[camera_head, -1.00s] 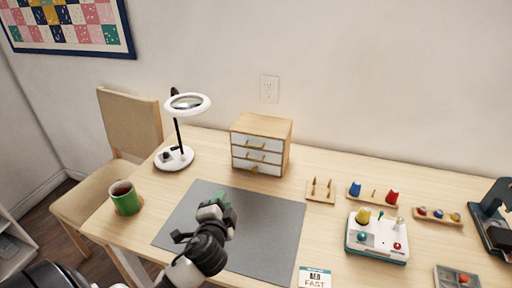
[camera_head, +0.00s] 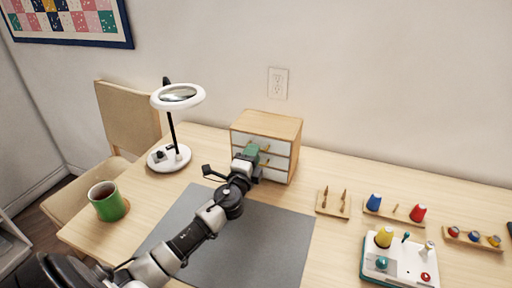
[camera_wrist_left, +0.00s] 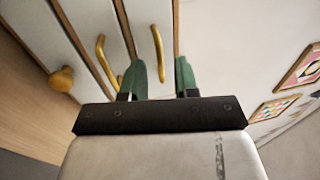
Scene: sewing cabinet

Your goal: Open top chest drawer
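The small wooden chest (camera_head: 268,123) stands at the back of the table, with white drawer fronts. Its top drawer (camera_head: 277,146) looks shut and is partly hidden by my left gripper (camera_head: 248,155). In the left wrist view the top drawer's brass bar handle (camera_wrist_left: 157,50) lies between the green fingers of my left gripper (camera_wrist_left: 160,76). The fingers are apart, one on each side of the handle, and I see no clear grip on it. A second bar handle (camera_wrist_left: 105,60) and a round knob (camera_wrist_left: 61,79) sit on the lower drawers. My right gripper is not in view.
A ring lamp (camera_head: 170,157) stands left of the chest, and a green mug (camera_head: 107,202) at the left edge. A grey mat (camera_head: 265,240) lies in front. Pegged wooden blocks (camera_head: 333,203) and a white toy box (camera_head: 400,262) are to the right.

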